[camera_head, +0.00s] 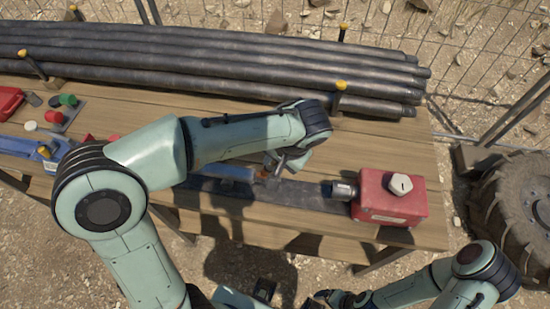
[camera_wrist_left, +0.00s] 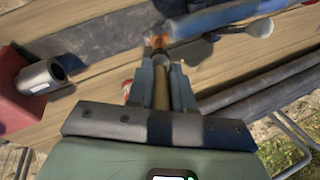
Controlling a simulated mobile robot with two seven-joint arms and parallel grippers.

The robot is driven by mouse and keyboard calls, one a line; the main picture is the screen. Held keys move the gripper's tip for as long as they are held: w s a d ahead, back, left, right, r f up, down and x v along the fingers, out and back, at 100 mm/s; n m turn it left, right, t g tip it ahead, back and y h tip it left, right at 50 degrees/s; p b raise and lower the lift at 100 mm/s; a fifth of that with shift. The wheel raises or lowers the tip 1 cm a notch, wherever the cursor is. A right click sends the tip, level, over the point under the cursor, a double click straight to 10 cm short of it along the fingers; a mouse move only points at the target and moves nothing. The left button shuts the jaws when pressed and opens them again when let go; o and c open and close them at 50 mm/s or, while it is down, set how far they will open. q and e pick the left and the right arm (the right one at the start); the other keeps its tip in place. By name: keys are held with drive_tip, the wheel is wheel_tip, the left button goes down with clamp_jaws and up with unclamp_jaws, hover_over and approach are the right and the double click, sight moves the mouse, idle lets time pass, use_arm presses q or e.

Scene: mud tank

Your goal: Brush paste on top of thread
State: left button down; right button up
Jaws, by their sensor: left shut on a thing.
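A blue cylindrical tool (camera_head: 228,172) lies along the bench with a copper-brown threaded end (camera_head: 263,173) on its right. In the left wrist view the blue body (camera_wrist_left: 222,20) runs to the upper right from the brown thread (camera_wrist_left: 157,43). My left gripper (camera_head: 281,163) is shut on a brush with a wooden handle (camera_wrist_left: 160,92), at the thread. The brush tip overlaps the thread; I cannot tell whether they touch. The paste cannot be made out. My right gripper (camera_head: 332,297) is low in the head view, away from the bench; its jaw opening is unclear.
A red box (camera_head: 391,198) with a grey metal sleeve (camera_head: 344,191) stands at the bench's right end. Long dark pipes (camera_head: 200,70) lie along the back between yellow-topped posts. Red and green knobs (camera_head: 67,101) are at the left. The front right bench strip is clear.

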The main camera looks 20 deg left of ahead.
use_arm(q)
drive_tip(key=shift+f, duration=0.5)
drive_tip(key=shift+a, duration=0.1)
